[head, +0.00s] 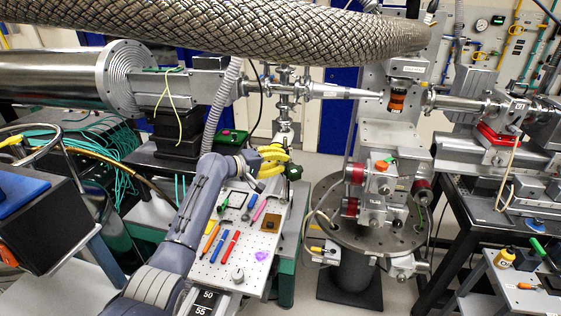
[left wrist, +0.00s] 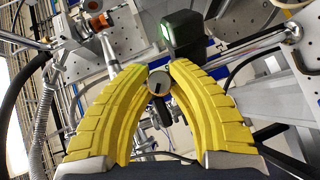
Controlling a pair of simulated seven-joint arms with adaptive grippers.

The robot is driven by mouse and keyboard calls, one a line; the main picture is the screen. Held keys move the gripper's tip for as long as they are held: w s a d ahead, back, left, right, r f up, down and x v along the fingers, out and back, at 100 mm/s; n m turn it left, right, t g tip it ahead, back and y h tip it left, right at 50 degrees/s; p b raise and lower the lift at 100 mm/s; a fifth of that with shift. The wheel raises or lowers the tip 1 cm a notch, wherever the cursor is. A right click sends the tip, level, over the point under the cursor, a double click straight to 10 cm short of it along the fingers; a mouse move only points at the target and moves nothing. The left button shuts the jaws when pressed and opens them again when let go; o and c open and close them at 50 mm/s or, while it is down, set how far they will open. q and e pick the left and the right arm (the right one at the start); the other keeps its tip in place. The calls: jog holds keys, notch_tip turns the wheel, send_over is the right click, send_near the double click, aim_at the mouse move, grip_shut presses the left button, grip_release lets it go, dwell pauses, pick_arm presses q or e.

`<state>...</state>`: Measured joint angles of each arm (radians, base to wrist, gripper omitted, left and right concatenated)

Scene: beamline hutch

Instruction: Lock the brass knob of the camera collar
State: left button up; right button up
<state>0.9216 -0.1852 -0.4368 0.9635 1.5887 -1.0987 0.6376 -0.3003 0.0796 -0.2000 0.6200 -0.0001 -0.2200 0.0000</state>
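My left gripper (head: 284,160) has ridged yellow fingers and reaches in from the left, at the vertical post under the beam pipe. In the left wrist view its fingertips (left wrist: 160,72) are close together, one on each side of a small round brass knob (left wrist: 158,85). The knob has a dark line across its face, and both fingers appear to touch it. A dark green box (left wrist: 182,32), apparently the camera, sits just beyond the fingertips. It seems to show in the head view as a dark green body (head: 293,172). The knob and collar cannot be made out in the head view. My right gripper is not in view.
Below my left gripper is a perforated board (head: 222,272) with pens, tools and a purple piece. A braided hose (head: 270,32) crosses above. A black cable (head: 262,90) hangs close by.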

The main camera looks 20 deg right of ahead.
pick_arm(q)
grip_shut()
jog(key=m+y, duration=0.3)
jog(key=y, duration=0.1)
jog(key=shift+r, duration=0.1)
jog(key=m+t+y, duration=0.1)
jog(key=m+y, duration=0.1)
jog(key=y, duration=0.1)
jog(key=shift+t+y, duration=0.3)
jog(key=shift+t, duration=0.1)
dwell(0.6)
jog(key=o, duration=0.8)
grip_release()
jog(key=shift+c, duration=0.2)
